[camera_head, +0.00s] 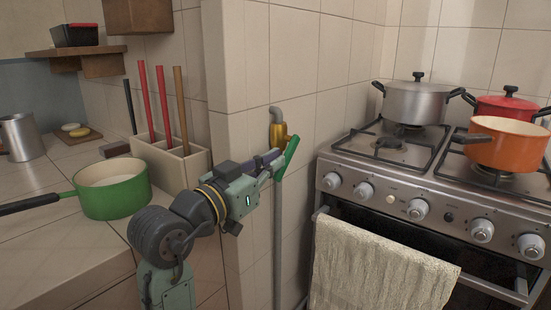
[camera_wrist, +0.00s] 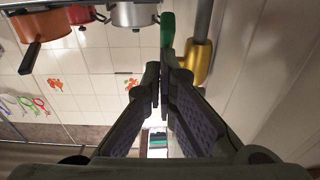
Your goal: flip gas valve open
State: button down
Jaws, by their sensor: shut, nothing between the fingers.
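The gas valve has a brass body (camera_head: 279,131) on a grey pipe that runs down the tiled wall corner. Its green handle (camera_head: 289,156) slants down and to the left from the brass body. In the wrist view the handle (camera_wrist: 167,28) is just beyond the fingertips, beside the brass body (camera_wrist: 199,62). My gripper (camera_head: 272,162) is shut and empty. It is at the lower part of the handle, on its left side in the head view. In the wrist view my fingertips (camera_wrist: 160,72) are close to the handle's end; I cannot tell whether they touch it.
The wall corner (camera_head: 228,140) is close left of the valve. The stove (camera_head: 440,190) with pots and a hanging towel (camera_head: 378,265) is to the right. A green pan (camera_head: 112,190) and a utensil holder (camera_head: 172,162) stand on the left counter.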

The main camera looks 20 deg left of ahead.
aim_at(279, 182)
jog(key=f+t+b, duration=0.1)
jog(key=b, duration=0.2)
jog(key=w+f+t+h+b, duration=0.1)
jog(key=f+b, duration=0.1)
jog(key=b, duration=0.1)
jog(key=shift+d+f+t, duration=0.2)
jog(key=shift+f+t, duration=0.1)
jog(key=shift+t, duration=0.1)
jog(key=b, duration=0.2)
jog(key=t+b, duration=0.1)
jog(key=b, duration=0.1)
jog(key=shift+w+d+f+t+h, duration=0.15)
jog(key=shift+w+f+t+h, duration=0.15)
jog(key=shift+f, duration=0.1)
jog(key=t+b, duration=0.1)
jog(key=b, duration=0.1)
jog(key=w+t+h+b, duration=0.1)
jog(key=b, duration=0.1)
jog(key=shift+w+d+f, duration=0.1)
jog(key=shift+d+f, duration=0.05)
jog(key=shift+f, duration=0.1)
jog(key=shift+w+d+b, duration=0.1)
jog(key=shift+w+b, duration=0.05)
jog(key=shift+b, duration=0.6)
jog(key=shift+w, duration=0.25)
jog(key=shift+s, duration=0.1)
